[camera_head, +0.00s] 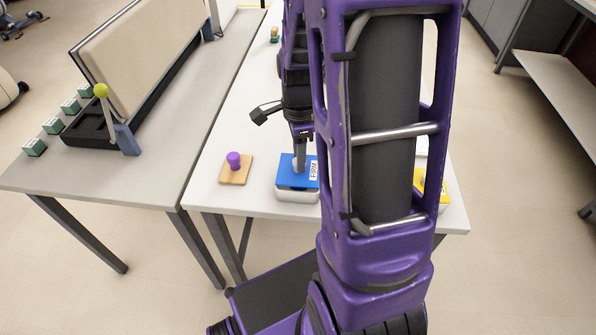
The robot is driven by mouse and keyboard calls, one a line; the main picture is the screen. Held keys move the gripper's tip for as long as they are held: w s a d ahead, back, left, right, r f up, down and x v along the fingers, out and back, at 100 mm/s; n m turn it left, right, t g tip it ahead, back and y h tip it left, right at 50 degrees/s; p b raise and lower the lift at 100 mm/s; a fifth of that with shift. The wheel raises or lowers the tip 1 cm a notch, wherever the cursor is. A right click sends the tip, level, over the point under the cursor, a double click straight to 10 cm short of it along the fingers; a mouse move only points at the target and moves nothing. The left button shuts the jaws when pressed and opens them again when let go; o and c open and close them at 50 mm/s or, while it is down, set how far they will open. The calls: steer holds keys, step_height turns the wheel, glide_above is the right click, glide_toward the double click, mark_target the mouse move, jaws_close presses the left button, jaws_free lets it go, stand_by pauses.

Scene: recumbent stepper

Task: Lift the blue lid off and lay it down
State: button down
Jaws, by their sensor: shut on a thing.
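The blue lid (286,178) has a white label with dark lettering. It sits on top of a white box (297,195) near the front edge of the white table. My gripper (300,165) reaches down from above to the lid's top and is shut on a grey part there, which looks like the lid's handle. I cannot see a clear gap between the lid and the box. My purple arm hides the area to the right of the lid.
A wooden board (236,175) with a purple knob (233,160) lies left of the box. A yellow object (443,190) shows partly behind my arm at the right. The white table (222,133) is bare behind the board. A grey table (160,165) stands on the left.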

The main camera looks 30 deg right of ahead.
steer(key=shift+r, duration=0.3)
steer(key=shift+r+p, duration=2.4)
steer(key=shift+r, duration=0.1)
